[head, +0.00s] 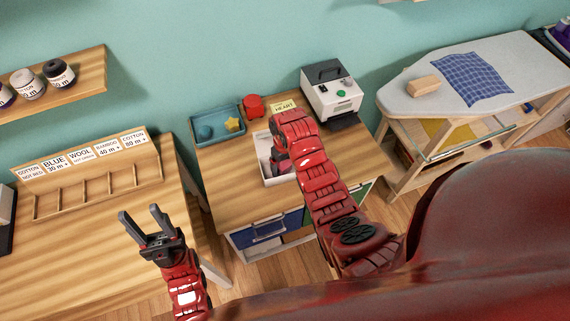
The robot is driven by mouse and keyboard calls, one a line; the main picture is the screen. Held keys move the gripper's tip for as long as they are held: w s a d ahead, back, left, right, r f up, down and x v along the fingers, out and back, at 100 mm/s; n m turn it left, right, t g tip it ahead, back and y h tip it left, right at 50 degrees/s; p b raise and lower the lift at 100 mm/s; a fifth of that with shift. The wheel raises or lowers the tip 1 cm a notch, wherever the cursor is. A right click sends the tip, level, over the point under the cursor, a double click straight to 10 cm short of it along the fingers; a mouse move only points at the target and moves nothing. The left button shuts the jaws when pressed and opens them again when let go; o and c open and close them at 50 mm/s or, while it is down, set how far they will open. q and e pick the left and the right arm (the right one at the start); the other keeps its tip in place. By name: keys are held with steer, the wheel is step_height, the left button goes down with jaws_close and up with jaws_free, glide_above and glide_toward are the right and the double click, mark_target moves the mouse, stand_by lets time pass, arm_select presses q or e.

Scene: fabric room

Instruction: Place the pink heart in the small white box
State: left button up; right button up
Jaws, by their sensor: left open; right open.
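The small white box (267,146) stands on the wooden cabinet top, partly covered by my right arm. My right gripper (278,166) is open, over or inside the box; its fingertips are mostly hidden by my arm. I cannot make out a pink heart, and the arm hides part of the box's inside. A card reading HEART (284,106) lies behind the box. My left gripper (139,225) is open and empty above the left table, away from the box.
A teal tray (216,139) with a yellow star (234,124) and a blue shape (205,132) is left of the box. A red object (252,105) and a white machine (331,96) stand behind. An ironing board (450,68) is at right.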

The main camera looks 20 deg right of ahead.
mark_target(285, 164)
steer(key=shift+r+b, duration=0.3)
steer(key=shift+r, duration=0.25)
step_height(285, 164, up, 4)
steer(key=shift+f+p, duration=0.1)
steer(key=shift+p, duration=0.2)
step_height(285, 164, up, 7)
steer(key=p, duration=0.5)
steer(key=shift+r+p, duration=0.2)
steer(key=shift+p, duration=0.1)
